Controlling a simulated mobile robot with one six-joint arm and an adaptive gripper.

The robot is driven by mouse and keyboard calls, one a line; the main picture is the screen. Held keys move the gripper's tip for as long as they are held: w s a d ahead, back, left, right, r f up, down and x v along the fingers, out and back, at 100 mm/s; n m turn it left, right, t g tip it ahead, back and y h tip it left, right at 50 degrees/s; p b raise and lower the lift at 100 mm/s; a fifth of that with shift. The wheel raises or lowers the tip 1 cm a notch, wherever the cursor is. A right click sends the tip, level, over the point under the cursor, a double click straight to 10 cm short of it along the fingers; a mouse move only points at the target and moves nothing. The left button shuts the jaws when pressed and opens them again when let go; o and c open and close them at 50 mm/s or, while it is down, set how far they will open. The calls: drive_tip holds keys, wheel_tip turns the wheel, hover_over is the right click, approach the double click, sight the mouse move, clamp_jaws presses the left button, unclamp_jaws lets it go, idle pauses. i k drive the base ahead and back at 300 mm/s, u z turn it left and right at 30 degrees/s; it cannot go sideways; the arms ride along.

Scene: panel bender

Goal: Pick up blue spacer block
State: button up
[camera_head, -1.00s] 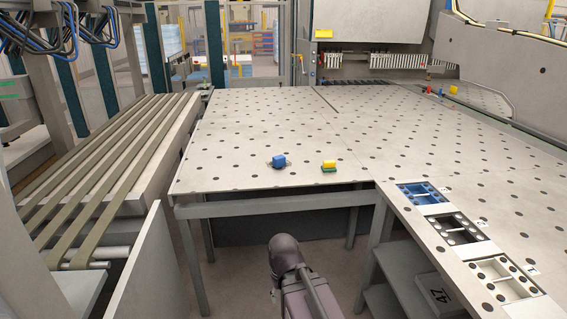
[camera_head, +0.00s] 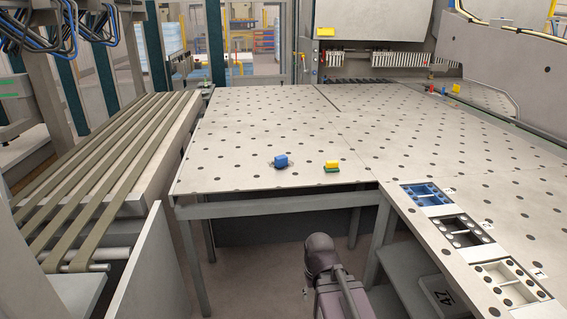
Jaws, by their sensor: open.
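The blue spacer block (camera_head: 281,161) sits on the perforated table (camera_head: 240,130), near its front edge and left of centre. A dark patch lies on the table around its base.
A blue tray (camera_head: 425,194), a black tray (camera_head: 461,231) and a white tray (camera_head: 509,282) line the table's right front. A belt conveyor (camera_head: 103,165) runs along the left. Small coloured pieces (camera_head: 443,90) lie far right. The table's middle is clear.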

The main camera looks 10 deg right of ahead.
sight(281, 161)
drive_tip(key=u, duration=0.05)
drive_tip(key=i, duration=1)
drive_tip(key=z, duration=0.05)
